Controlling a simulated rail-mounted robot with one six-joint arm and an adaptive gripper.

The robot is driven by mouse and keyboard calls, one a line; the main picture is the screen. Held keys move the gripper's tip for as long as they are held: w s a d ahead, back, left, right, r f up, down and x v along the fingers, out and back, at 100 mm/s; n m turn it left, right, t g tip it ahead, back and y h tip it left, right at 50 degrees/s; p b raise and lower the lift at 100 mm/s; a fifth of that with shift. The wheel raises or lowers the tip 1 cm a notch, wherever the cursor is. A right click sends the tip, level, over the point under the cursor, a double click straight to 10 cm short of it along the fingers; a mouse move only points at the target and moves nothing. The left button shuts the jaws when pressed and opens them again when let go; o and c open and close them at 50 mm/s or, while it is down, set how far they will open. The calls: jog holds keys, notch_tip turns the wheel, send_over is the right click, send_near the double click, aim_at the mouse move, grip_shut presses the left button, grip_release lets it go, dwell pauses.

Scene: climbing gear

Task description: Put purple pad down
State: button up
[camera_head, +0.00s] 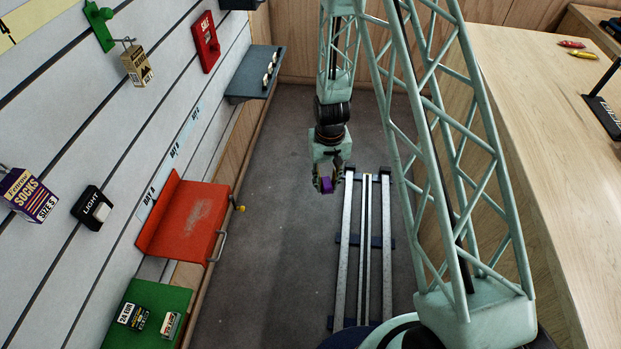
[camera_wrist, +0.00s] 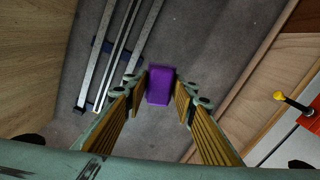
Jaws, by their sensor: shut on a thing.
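The purple pad (camera_head: 326,185) is a small purple block held in my gripper (camera_head: 327,183), above the grey floor near the rails. In the wrist view the purple pad (camera_wrist: 160,86) sits between the two ribbed fingertips of my gripper (camera_wrist: 161,92), which are shut on it. The pad hangs in free air with nothing directly beneath it but floor.
A red shelf (camera_head: 190,218) with a bare worn top is on the left wall, with a yellow knob at its edge. A green shelf (camera_head: 172,298) below it holds small boxes. A grey shelf (camera_head: 250,75) holds several small items. A wooden counter (camera_head: 530,130) stands right.

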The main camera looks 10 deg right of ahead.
jog(key=shift+s+d+f, duration=0.1)
jog(key=shift+d, duration=0.45)
jog(key=shift+s+d+f, duration=0.1)
jog(key=shift+d, duration=0.45)
jog(key=shift+w, duration=0.1)
